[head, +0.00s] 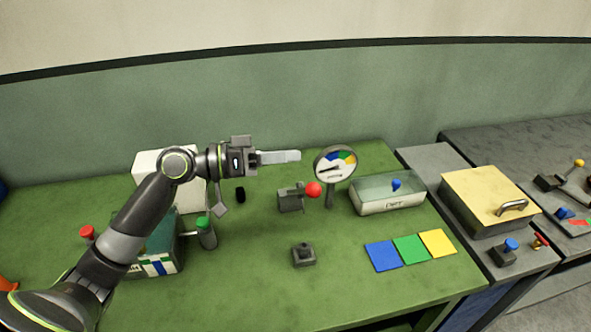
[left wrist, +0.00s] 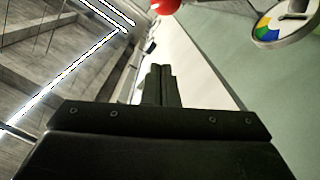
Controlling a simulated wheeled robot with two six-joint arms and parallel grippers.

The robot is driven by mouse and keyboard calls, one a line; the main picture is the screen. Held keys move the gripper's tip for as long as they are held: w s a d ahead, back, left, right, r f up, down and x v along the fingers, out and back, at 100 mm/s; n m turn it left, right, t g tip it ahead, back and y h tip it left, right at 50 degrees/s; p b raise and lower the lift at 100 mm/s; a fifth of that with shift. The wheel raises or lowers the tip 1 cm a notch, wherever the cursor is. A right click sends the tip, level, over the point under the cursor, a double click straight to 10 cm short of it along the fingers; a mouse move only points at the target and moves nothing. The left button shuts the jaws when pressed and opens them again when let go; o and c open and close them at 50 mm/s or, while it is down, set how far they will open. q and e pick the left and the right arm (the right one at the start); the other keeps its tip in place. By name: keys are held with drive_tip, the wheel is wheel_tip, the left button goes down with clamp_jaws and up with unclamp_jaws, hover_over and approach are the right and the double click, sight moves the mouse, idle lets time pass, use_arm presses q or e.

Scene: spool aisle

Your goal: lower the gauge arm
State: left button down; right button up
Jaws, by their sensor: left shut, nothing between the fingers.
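The gauge (head: 335,163) is a round dial on a post, with coloured sectors and a dark needle. Just left of it, a grey block (head: 290,201) carries a short arm ending in a red ball (head: 313,190). My left gripper (head: 298,156) is shut and empty, pointing right, above the block and left of the dial, apart from both. In the left wrist view its closed fingers (left wrist: 160,72) point towards the red ball (left wrist: 165,6) at the top edge, with the gauge (left wrist: 285,22) at upper right. My right gripper is out of view.
A small dark joystick-like base (head: 304,256) and blue, green and yellow squares (head: 411,249) lie in front. A clear-sided tray (head: 387,205) stands right of the gauge. A green-topped post (head: 206,234) and white box (head: 160,177) are near my left arm.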

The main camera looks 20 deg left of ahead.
use_arm(q)
drive_tip(key=d+f+p, duration=0.1)
drive_tip(key=s+d+f, duration=0.1)
drive_tip(key=f, duration=0.1)
drive_tip(key=shift+d+f+p, duration=0.2)
drive_tip(key=shift+d+p, duration=0.1)
drive_tip(key=shift+p, duration=0.05)
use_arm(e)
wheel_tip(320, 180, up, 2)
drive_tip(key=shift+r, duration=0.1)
